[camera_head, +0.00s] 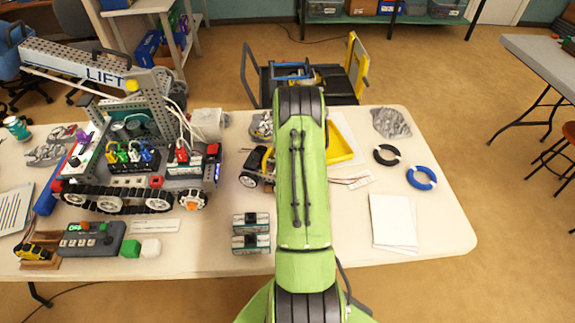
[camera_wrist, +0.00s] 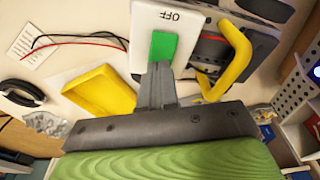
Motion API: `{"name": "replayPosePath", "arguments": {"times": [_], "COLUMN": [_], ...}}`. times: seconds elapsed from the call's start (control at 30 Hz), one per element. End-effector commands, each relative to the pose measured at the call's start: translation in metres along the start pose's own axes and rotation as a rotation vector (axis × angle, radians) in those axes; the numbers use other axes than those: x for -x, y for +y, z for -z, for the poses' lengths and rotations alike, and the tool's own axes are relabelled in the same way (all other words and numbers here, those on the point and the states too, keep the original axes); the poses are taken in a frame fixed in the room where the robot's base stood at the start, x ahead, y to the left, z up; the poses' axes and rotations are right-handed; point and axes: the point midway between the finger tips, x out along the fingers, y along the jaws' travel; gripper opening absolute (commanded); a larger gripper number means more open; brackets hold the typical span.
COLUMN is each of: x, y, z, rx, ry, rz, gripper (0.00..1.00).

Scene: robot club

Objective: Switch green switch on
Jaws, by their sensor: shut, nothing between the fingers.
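In the wrist view, the green switch (camera_wrist: 162,47) is a green rocker set in a white plate (camera_wrist: 144,20). The word OFF shows upside down on the plate, above the rocker. My gripper (camera_wrist: 157,70) is shut and empty, its tips overlapping the lower edge of the green rocker. I cannot tell whether they touch it. In the head view, my green arm reaches over the middle of the table, and the gripper and switch are hidden behind it.
A yellow tray (camera_head: 341,142) lies right of my arm. A yellow handle (camera_wrist: 236,58) stands close right of the switch in the wrist view. A tracked robot (camera_head: 120,195) fills the table's left side. Two rings (camera_head: 421,177) and white paper (camera_head: 393,222) lie at right.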

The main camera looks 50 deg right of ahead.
Motion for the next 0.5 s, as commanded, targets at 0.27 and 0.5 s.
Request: {"name": "replayPosePath", "arguments": {"times": [0.27, 0.5], "x": [-0.002, 0.019], "y": [0.0, 0.0], "z": [-0.001, 0.003], "rx": [0.0, 0.0], "ry": [-0.002, 0.0], "rz": [0.0, 0.0], "gripper": [0.0, 0.0]}}
